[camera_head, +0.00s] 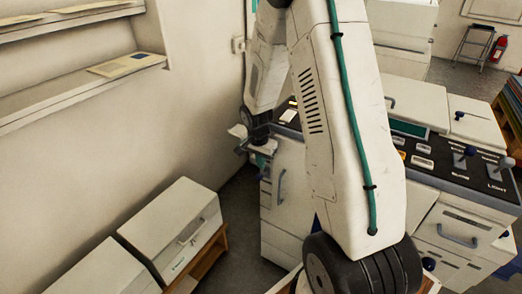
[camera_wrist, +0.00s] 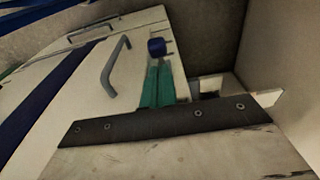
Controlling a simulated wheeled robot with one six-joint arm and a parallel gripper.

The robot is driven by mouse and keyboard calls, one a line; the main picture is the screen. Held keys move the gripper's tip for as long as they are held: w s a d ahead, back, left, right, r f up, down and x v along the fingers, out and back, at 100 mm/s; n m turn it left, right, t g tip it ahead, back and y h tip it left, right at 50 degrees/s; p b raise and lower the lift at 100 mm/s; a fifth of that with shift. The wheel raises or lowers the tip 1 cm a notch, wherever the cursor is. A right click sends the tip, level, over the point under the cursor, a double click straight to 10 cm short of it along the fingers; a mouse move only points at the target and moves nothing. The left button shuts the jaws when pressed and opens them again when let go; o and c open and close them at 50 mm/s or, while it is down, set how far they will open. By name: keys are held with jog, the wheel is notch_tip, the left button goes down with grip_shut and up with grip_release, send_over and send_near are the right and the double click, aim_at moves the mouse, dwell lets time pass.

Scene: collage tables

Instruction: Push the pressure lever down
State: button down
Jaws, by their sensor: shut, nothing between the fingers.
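In the head view a small blue knob (camera_head: 265,173) shows on the left cabinet, just below my wrist. My gripper (camera_head: 241,141) is shut and empty, close to the wall and above that knob. Its fingertips are small and partly hidden in the head view. I cannot tell whether it touches the lever.
A grey handle (camera_wrist: 115,68) is beside the knob. Other levers, one by the word LIGHT (camera_head: 504,166), stand on the dark panel at right. White boxes (camera_head: 173,223) sit low along the left wall. My arm hides much of the machine. The wall is close on the left.

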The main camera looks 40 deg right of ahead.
aim_at(257, 175)
jog(key=shift+s+a+f, duration=0.1)
jog(key=shift+a+f, duration=0.1)
jog(key=shift+f, duration=0.35)
jog(key=shift+s+a+f, duration=0.1)
jog(key=shift+a+f, duration=0.1)
jog(key=shift+f, duration=0.3)
jog(key=shift+a+f, duration=0.1)
jog(key=shift+a, duration=0.05)
jog(key=shift+s+a+f, duration=0.2)
jog(key=shift+a+f, duration=0.2)
jog(key=shift+f, duration=0.1)
jog(key=shift+s+a+f, duration=0.15)
jog(key=shift+a+f, duration=0.25)
jog(key=shift+f, duration=0.1)
jog(key=f, duration=0.1)
jog(key=a+f, duration=0.1)
jog(key=f, duration=0.1)
jog(key=shift+s, duration=0.15)
jog(key=shift+r, duration=0.25)
jog(key=shift+r, duration=0.6)
